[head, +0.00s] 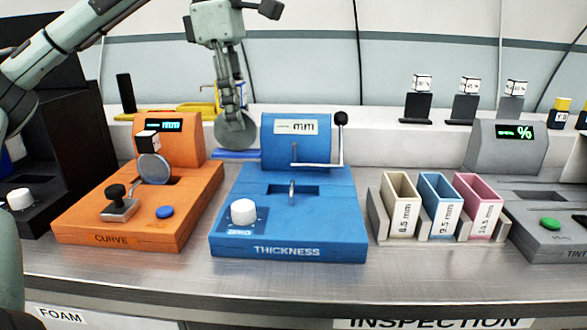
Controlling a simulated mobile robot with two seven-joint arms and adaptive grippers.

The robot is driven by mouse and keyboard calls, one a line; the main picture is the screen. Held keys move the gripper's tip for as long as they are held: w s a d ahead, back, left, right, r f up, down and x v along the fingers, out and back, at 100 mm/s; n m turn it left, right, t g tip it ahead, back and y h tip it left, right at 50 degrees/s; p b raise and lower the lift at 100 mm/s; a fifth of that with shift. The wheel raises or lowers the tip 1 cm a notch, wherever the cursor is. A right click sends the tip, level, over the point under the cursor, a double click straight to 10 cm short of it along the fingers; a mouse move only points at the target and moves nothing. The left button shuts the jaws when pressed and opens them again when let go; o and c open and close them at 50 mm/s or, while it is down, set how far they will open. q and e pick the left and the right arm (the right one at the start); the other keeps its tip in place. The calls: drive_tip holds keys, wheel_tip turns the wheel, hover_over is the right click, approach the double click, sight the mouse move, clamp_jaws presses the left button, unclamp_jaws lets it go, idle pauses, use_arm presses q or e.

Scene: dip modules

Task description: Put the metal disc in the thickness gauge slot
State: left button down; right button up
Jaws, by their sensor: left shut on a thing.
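My left gripper (237,108) hangs down at the upper middle, shut on the grey round metal disc (236,131). The disc is held upright, just left of the blue thickness gauge's raised back part and above the bench. The blue thickness gauge (225,220) stands on the bench in the middle, with a "mm" display, a lever with a black knob and a white ZERO knob. Its dark slot (308,191) lies in the top of the base, with a thin metal piece standing at its middle. The disc is apart from the slot. My right gripper is out of view.
An orange curve gauge (190,215) with a round lens-like part stands left. Three bins, beige (400,205), blue (440,205) and pink (478,205), stand right of the thickness gauge. A grey tint gauge (490,152) stands far right. Bench is clear in front (300,285).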

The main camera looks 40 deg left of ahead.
use_arm(q)
drive_tip(key=shift+w+d+f+b, duration=0.55)
drive_tip(key=shift+w+d+f, duration=0.55)
drive_tip(key=shift+f, duration=0.5)
drive_tip(key=shift+w+d+f+b, duration=0.5)
drive_tip(key=shift+w+d+f, duration=0.4)
drive_tip(key=shift+w+f, duration=0.55)
drive_tip(key=shift+w+d+f+b, duration=0.55)
drive_tip(key=shift+w+d+f, duration=0.5)
drive_tip(key=shift+f, duration=0.65)
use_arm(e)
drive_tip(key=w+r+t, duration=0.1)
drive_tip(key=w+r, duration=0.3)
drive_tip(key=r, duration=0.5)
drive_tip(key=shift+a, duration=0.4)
use_arm(q)
drive_tip(key=shift+f, duration=0.2)
drive_tip(key=c, duration=1.3)
unclamp_jaws()
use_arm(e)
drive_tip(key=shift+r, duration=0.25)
